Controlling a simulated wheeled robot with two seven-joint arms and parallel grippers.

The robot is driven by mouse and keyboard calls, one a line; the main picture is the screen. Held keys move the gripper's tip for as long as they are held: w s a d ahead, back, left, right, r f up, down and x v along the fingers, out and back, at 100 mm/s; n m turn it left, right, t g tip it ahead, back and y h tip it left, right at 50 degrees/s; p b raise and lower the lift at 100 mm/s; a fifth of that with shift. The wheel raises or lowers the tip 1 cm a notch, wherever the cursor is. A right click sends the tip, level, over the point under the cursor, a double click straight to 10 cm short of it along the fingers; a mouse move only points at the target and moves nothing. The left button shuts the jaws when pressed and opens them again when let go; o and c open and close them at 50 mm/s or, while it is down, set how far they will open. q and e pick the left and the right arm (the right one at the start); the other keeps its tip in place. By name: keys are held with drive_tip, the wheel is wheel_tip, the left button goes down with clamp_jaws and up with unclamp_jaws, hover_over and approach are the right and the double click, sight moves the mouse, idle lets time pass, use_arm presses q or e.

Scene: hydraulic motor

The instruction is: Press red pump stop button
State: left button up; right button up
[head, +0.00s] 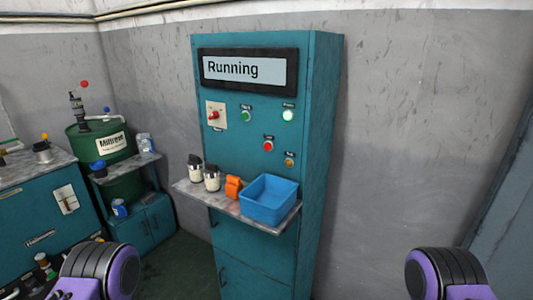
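A teal control cabinet (266,176) stands in the middle of the head view. Its display (245,70) reads "Running". A red button (267,146) sits on the panel under a small label too small to read. A red switch (214,115) on a pale plate is at the panel's left. A green button (246,116), a lit pale green light (288,115) and an orange button (289,162) are also on the panel. Parts of my two arms show at the lower left and lower right, apart from the cabinet; neither gripper's fingers show.
A shelf (190,186) juts out below the panel, holding a blue bin (268,202), an orange object (234,187) and two pale dark-topped containers (212,178). A green drum (98,143) and teal workbench (38,205) stand left. Floor (180,262) before the cabinet's left side looks clear.

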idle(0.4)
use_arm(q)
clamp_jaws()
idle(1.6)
